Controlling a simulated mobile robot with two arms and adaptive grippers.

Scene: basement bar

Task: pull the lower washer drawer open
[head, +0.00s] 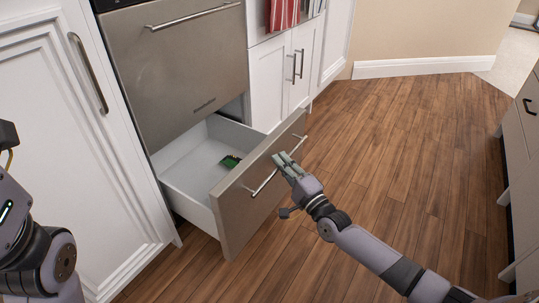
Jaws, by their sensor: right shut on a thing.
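The lower washer drawer (228,214) is pulled well out from the steel unit, and its white inside shows from above. A small green item (230,161) lies on the drawer floor. The drawer's bar handle (262,186) runs along its steel front. My right gripper (283,160) is shut on the far part of this handle; its fingers hide that part of the bar. My left gripper is not in view; only part of my left arm shows at the left edge.
The upper washer drawer (180,70) is closed above. White cabinets (75,140) stand on both sides, and a red striped towel (282,14) hangs at the top. The wooden floor (400,150) in front is clear. Grey drawers (522,150) stand at the right edge.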

